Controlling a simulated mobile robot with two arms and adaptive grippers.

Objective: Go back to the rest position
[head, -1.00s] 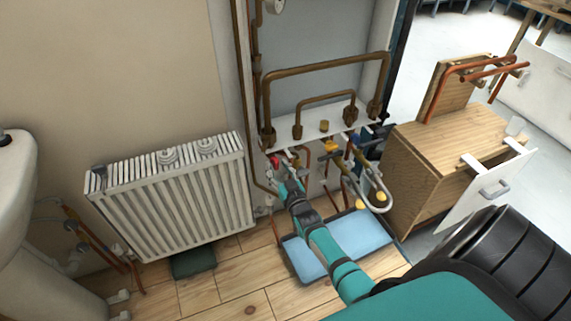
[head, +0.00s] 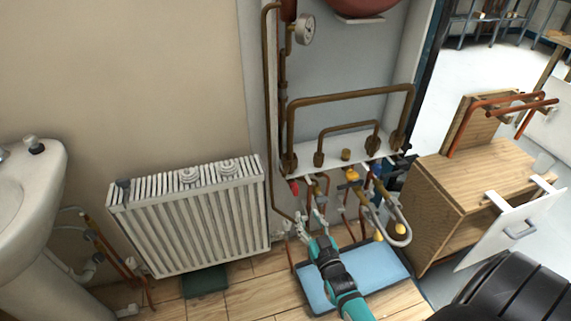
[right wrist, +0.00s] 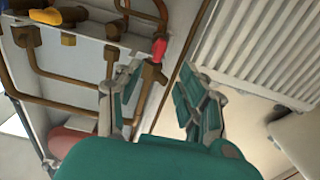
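My right gripper (head: 309,224) is open and empty in the head view, below the pipe manifold. Its two fingers also show spread apart in the right wrist view (right wrist: 156,90). The red valve handle (head: 294,187) sits on the left end of the manifold, a little above and apart from the fingertips. It also shows in the right wrist view (right wrist: 159,49), beyond the gap between the fingers. My left gripper is in neither view.
A white radiator (head: 190,219) stands left of the gripper, with a sink (head: 30,200) further left. A blue tray (head: 372,268) lies on the floor under the manifold. A wooden cabinet (head: 475,178) with an open white door (head: 512,226) stands at the right.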

